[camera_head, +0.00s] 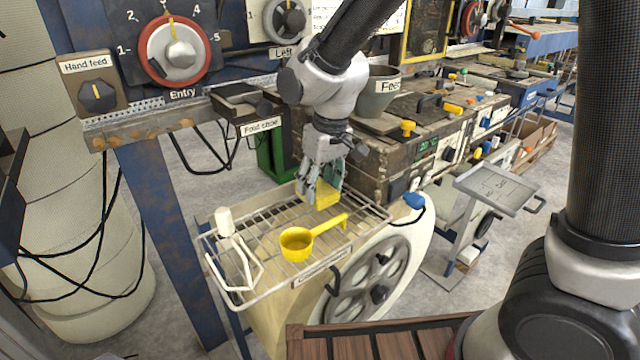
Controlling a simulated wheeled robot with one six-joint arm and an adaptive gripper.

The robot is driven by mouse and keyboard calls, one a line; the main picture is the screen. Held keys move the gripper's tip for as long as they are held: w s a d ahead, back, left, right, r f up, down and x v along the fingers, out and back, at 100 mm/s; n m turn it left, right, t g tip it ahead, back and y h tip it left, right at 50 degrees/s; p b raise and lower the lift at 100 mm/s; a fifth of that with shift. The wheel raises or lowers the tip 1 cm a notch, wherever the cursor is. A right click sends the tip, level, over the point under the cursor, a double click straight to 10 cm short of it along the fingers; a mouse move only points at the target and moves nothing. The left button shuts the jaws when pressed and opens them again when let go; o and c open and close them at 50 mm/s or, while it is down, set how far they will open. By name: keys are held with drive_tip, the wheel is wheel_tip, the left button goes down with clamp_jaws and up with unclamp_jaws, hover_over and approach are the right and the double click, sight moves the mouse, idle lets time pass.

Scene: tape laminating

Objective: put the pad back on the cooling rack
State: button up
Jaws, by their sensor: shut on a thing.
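The cooling rack (272,306) is a metal wire rack in the middle of the camera_head view, on top of a cream machine body. My gripper (321,197) points down over the back right part of the rack. It is shut on a yellow block-shaped pad (322,196). The pad's upper part is hidden between the fingers. The pad is at or just above the wires; I cannot tell whether it touches them.
A yellow ladle (298,243) lies on the rack in front of the pad. A white-handled wire tool (226,224) is at the rack's left. A handwheel (375,285) is below.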

sight(327, 192)
drive_tip(key=shift+f, duration=0.2)
drive_tip(key=o, duration=1.3)
drive_tip(key=r, duration=0.4)
drive_tip(key=s+d+r, duration=0.1)
drive_tip(key=r, duration=0.7)
drive_tip(key=shift+s+d, duration=0.2)
drive_tip(key=s+d+r+m+t, duration=0.1)
drive_tip(key=s+d+m, duration=0.15)
drive_tip(key=d, duration=0.55)
drive_tip(key=s+d+r+m, duration=0.1)
drive_tip(key=s+d+r, duration=0.15)
drive_tip(key=d, duration=0.65)
drive_tip(key=s+d+m+t, duration=0.1)
drive_tip(key=s+d, duration=0.2)
drive_tip(key=d, duration=0.5)
drive_tip(key=s+d, duration=0.2)
drive_tip(key=s+d+m, duration=0.1)
drive_tip(key=s+d, duration=0.1)
drive_tip(key=s+d+f+m+t+h, duration=0.1)
drive_tip(key=s+d, duration=0.1)
drive_tip(key=s, duration=0.1)
